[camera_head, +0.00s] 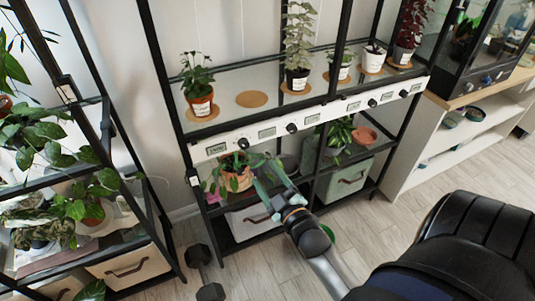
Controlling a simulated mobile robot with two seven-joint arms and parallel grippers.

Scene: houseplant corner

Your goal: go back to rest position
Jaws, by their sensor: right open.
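My right gripper (268,178) is open at the front of a black metal shelf rack (262,134), near the rack's lower level. Its arm comes in from the lower right. A plant in a terracotta pot (237,181) stands on that lower level, just left of and partly behind the fingers. I cannot tell whether the fingers touch its leaves. Nothing shows clearly between the fingers. My left gripper is not in view.
Potted plants (200,103) stand on cork mats on the upper shelf; one mat (252,99) is bare. A plant rack (110,245) stands at left. Dumbbells (198,256) lie on the floor. A white shelf unit (455,145) stands at right. Wooden floor (390,215) is clear between.

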